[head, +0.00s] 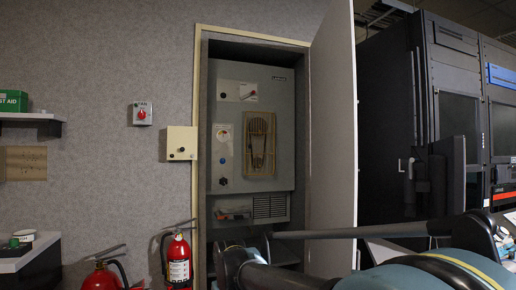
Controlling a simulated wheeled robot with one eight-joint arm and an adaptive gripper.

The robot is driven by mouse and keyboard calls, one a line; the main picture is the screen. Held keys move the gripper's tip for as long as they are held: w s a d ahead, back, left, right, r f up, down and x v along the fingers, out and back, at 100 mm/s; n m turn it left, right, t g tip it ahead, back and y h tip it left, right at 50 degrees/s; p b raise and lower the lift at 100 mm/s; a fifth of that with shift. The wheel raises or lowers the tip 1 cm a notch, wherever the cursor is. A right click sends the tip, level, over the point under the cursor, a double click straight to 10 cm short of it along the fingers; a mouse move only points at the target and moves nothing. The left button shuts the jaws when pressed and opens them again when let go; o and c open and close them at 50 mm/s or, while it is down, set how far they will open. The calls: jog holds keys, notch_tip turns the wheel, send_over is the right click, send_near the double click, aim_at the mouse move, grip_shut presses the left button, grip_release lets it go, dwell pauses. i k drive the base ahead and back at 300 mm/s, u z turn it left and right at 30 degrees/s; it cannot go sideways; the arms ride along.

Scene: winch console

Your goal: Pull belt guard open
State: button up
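The belt guard (261,120), a yellow-framed barred cover, sits on the right part of a grey console cabinet (226,112) inside a wall recess. A dark belt shape shows behind its bars. The guard looks flat against the cabinet front, though its hinge side and handle are too small to make out. My arm's links cross the bottom and lower right of the head view, in front of the recess.
A pale door (332,140) stands open at the recess's right. A small cream box (181,143) sticks out at its left edge. Red extinguishers (178,262) stand at lower left. A shelf (32,117) and counter (30,252) are far left; dark cabinets (385,110) fill the right.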

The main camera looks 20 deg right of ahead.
aim_at(249, 146)
jog(key=z, duration=1.05)
jog(key=k, duration=1.45)
jog(key=u, duration=0.4)
jog(key=i, duration=1.65)
